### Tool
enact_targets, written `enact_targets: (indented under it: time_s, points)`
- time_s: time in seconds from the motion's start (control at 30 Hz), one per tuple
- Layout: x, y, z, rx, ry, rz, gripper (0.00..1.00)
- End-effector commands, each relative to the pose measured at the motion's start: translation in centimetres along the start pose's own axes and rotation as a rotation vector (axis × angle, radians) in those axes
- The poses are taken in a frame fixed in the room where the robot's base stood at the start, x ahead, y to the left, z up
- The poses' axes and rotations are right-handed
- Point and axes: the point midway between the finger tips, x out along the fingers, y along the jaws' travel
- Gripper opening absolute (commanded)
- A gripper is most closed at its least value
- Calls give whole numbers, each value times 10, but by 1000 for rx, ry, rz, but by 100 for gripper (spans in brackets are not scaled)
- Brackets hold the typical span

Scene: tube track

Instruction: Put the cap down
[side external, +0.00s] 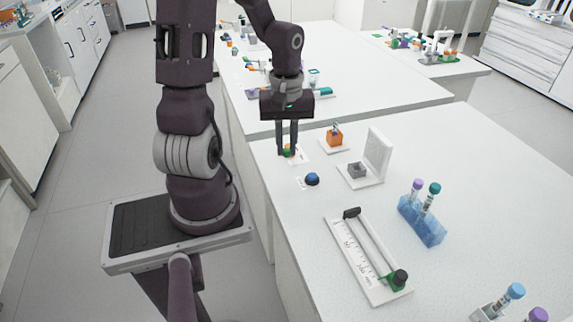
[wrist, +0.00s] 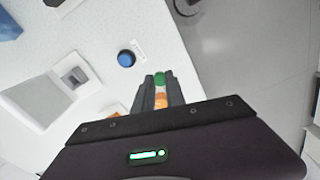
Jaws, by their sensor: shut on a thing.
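In the side view the green (side external: 288,153) is small and partly hidden by the fingers. It is over or on a small white plate (side external: 301,158); I cannot tell whether it touches.
A dark blue round knob (side external: 312,179) sits close by. The bench edge is close on the left.

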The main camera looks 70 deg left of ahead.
Motion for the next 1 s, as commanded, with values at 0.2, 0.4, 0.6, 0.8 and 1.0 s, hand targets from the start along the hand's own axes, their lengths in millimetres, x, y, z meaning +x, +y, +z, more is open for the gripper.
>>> enact_targets:
  time_s: [0.2,0.4,0.6,0.8,1.0]
  points:
    - [42,0,1,1,-5,-3,0]
    - [52,0,0,-2,0,0,0]
    - [53,0,0,-2,-1,-1,0]
    - [54,0,-1,-3,0,-1,37]
    - [54,0,-1,-3,0,-1,37]
